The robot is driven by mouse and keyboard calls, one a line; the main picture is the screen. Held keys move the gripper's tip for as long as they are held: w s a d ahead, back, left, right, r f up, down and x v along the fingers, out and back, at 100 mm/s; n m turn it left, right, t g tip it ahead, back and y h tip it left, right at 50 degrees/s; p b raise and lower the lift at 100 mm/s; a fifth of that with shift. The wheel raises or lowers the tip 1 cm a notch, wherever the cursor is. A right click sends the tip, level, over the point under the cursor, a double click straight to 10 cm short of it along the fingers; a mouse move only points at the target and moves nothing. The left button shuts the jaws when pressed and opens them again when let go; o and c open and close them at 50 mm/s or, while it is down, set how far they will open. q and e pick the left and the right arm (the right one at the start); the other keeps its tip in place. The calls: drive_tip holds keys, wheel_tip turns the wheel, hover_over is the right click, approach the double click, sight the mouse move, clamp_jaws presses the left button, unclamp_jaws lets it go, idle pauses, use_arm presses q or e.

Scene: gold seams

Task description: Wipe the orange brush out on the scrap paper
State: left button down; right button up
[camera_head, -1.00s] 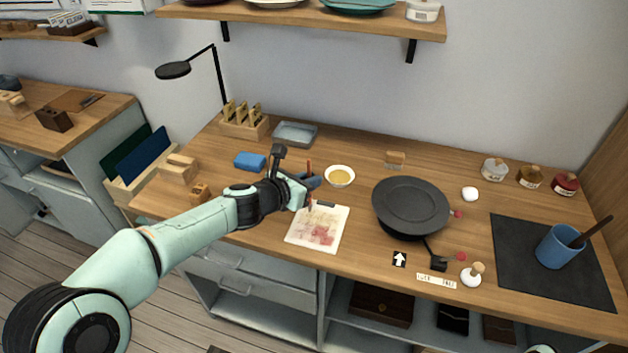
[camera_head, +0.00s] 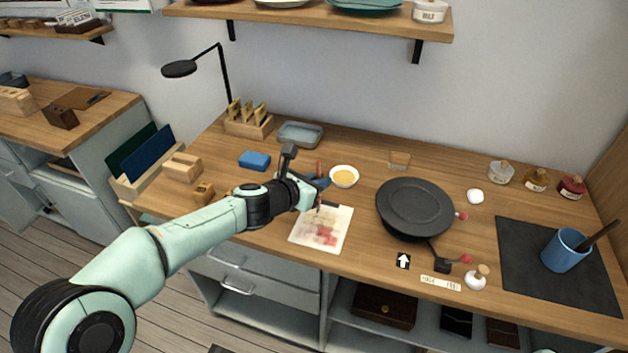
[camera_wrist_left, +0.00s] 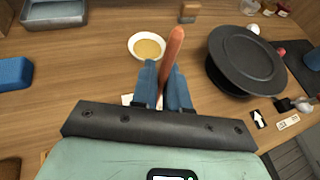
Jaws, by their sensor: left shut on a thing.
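My left gripper (camera_head: 318,184) is above the left-centre of the bench, near the far edge of the scrap paper. Its blue fingers, also in the left wrist view (camera_wrist_left: 165,85), are shut on the orange brush (camera_wrist_left: 173,48), whose reddish-orange handle stands up between them. The brush handle shows small in the head view (camera_head: 318,168). Its bristle end is hidden or too small to make out. The scrap paper (camera_head: 312,236) lies flat on the bench with red and pale marks on it. My right gripper is not in view.
A white bowl of yellow liquid (camera_head: 344,176) stands just right of the gripper. A dark round turntable (camera_head: 415,207) is further right. A blue block (camera_head: 254,160) and a grey tray (camera_head: 300,134) lie behind. A blue cup (camera_head: 563,251) stands on a black mat (camera_head: 520,262).

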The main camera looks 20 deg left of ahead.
use_arm(q)
drive_tip(key=d+b, duration=0.1)
drive_tip(key=d, duration=0.5)
drive_tip(key=shift+d, duration=0.35)
idle(0.6)
drive_tip(key=shift+s, duration=0.1)
wheel_tip(320, 180, up, 6)
drive_tip(key=p, duration=0.5)
drive_tip(key=shift+p, duration=0.4)
